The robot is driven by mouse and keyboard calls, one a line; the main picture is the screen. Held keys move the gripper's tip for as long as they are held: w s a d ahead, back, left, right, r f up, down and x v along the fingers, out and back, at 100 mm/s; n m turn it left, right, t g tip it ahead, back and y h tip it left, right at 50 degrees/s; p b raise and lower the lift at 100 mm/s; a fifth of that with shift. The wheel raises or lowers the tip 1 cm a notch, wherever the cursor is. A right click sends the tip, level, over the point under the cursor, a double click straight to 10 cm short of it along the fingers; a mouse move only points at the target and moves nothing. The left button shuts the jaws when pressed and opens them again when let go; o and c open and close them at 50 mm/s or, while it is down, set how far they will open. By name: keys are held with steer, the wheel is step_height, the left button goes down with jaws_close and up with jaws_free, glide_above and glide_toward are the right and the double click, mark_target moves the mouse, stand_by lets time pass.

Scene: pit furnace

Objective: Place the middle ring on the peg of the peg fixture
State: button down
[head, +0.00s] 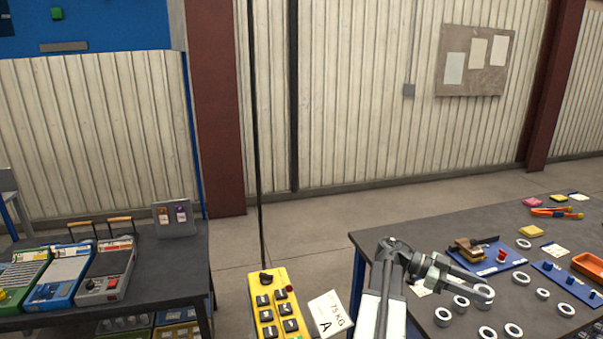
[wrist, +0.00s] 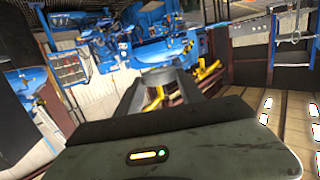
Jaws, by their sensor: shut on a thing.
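My gripper (head: 472,284) reaches out over the dark table on the right. It is shut on a grey metal ring (head: 484,294) at its fingertips. In the wrist view the ring (wrist: 158,75) shows between the two dark fingers. The frames do not clearly show whether this is the middle ring. A blue plate with short blue pegs, which looks like the peg fixture (head: 553,274), lies on the table to the right of my gripper. The held ring is apart from it.
Several loose rings (head: 513,330) lie around my gripper on the table (head: 440,236). A blue base with a red button (head: 501,255) stands behind it. An orange tray (head: 590,265) is at the right edge. A yellow pendant (head: 275,305) hangs at front centre.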

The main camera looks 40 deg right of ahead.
step_height(320, 180, down, 21)
steer(key=b, duration=2)
steer(key=shift+f+b, duration=0.1)
steer(key=shift+b, duration=0.3)
steer(key=c, duration=0.7)
jaws_free()
